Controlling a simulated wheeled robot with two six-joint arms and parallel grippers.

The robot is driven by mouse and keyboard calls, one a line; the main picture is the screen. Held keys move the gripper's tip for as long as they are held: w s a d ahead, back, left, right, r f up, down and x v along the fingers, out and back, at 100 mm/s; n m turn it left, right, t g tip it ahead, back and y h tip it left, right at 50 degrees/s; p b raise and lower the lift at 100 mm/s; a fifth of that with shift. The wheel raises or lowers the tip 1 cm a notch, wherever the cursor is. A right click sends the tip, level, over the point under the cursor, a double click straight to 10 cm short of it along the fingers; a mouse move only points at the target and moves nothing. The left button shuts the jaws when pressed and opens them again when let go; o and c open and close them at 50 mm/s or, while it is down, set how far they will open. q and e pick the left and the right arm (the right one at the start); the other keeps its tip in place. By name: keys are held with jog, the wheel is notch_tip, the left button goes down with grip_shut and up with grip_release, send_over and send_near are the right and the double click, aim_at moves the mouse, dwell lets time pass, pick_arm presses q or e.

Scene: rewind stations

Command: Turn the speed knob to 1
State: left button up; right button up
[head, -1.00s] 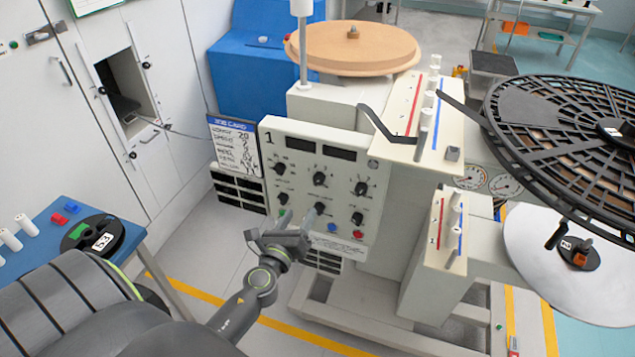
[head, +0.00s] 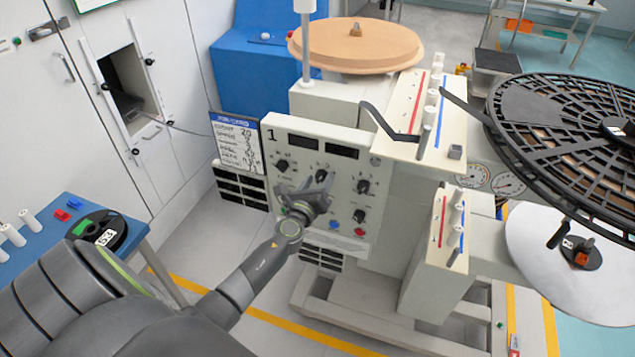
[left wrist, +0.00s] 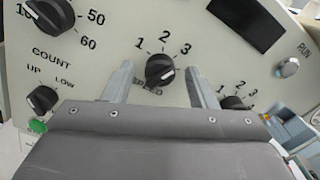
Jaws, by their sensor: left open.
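The speed knob (left wrist: 160,70) is black and round with a pale pointer line, on the cream control panel (head: 273,135). The figures 1, 2 and 3 are printed in an arc above it, and its label below is partly hidden. I cannot tell for sure which figure the pointer marks. My left gripper (left wrist: 160,86) is open, with one finger to each side of the knob and visible gaps between. In the head view the left gripper (head: 318,183) is in front of the panel and covers part of its lower knobs. My right gripper is not in view.
Close to the fingers are the count knob (left wrist: 42,98), another numbered knob (left wrist: 235,103) and the RUN button (left wrist: 288,67). A written card (head: 236,142) hangs left of the panel. A large black reel (head: 570,120) juts out at the right. The floor left of the machine is clear.

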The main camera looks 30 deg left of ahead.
pick_arm(q)
jog(key=c, duration=1)
jog(key=shift+n, duration=0.4)
jog(key=n+b, duration=0.2)
jog(key=n, duration=0.1)
jog(key=shift+f, duration=0.15)
jog(key=n+b, duration=0.2)
jog(key=n, duration=0.3)
jog(key=n+b, duration=0.2)
jog(key=n, duration=0.3)
jog(key=shift+f+b, duration=0.1)
jog(key=shift+b, duration=0.3)
jog(key=shift+n+b, duration=1.1)
jog(key=shift+n, duration=0.9)
